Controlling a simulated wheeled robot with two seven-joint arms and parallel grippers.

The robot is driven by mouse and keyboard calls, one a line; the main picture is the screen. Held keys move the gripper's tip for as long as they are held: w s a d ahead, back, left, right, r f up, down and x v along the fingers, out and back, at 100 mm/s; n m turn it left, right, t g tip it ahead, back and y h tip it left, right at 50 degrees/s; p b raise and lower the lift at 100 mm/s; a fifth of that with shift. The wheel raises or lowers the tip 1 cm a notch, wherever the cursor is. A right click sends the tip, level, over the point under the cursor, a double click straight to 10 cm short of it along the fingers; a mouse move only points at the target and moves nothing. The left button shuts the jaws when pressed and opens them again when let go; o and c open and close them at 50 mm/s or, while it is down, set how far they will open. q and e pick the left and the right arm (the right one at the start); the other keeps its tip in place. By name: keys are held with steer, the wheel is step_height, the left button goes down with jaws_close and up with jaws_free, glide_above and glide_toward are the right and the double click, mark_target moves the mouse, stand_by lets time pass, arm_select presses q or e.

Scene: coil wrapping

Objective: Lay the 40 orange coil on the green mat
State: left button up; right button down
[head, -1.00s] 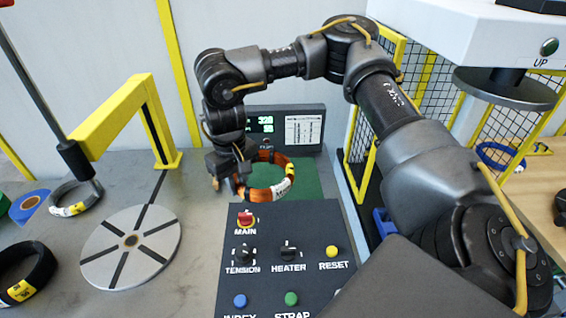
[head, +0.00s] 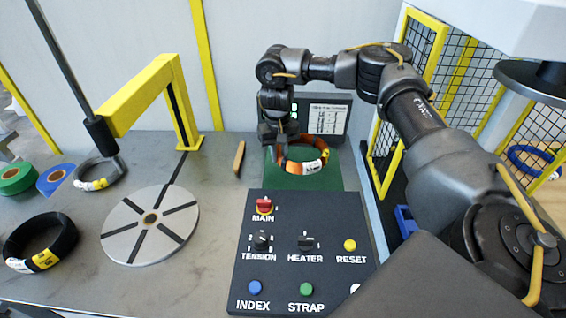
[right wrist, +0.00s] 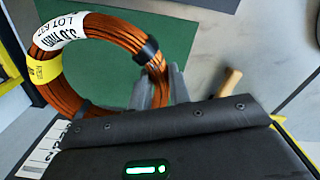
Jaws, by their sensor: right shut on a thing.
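The orange coil (head: 291,164) is a ring of copper-orange wire with white and yellow labels. It is over the green mat (head: 275,182), behind the control panel in the head view. My right gripper (head: 281,147) is shut on the coil's left side. In the right wrist view the gripper fingers (right wrist: 160,88) grip the coil (right wrist: 118,28) near a black band, with the mat (right wrist: 205,55) behind it. I cannot tell whether the coil touches the mat. My left gripper is not in view.
The control panel (head: 285,232) stands in front of the mat, a display (head: 328,118) behind it. A wooden-coloured stick (head: 239,158) lies left of the mat. Further left are a round turntable (head: 128,238), a yellow frame (head: 150,85) and a black coil (head: 62,238). A mesh fence (head: 400,105) stands right.

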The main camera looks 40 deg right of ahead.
mark_target(282, 172)
steer(key=f, duration=0.1)
steer(key=w+d, duration=0.1)
steer(key=d+f, duration=0.1)
steer(key=shift+w+f, duration=0.25)
steer(key=shift+f, duration=0.1)
steer(key=shift+w+d+f+b, duration=0.1)
steer(key=shift+d+f+b, duration=0.1)
steer(key=shift+f, duration=0.75)
steer(key=shift+d+f+b, duration=0.1)
steer(key=shift+f+b, duration=0.05)
steer(key=shift+f, duration=0.75)
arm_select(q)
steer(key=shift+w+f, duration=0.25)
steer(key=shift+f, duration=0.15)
arm_select(e)
steer(key=shift+a, duration=0.1)
steer(key=c, duration=1.7)
jaws_free()
steer(key=shift+f, duration=0.15)
steer(key=o, duration=0.4)
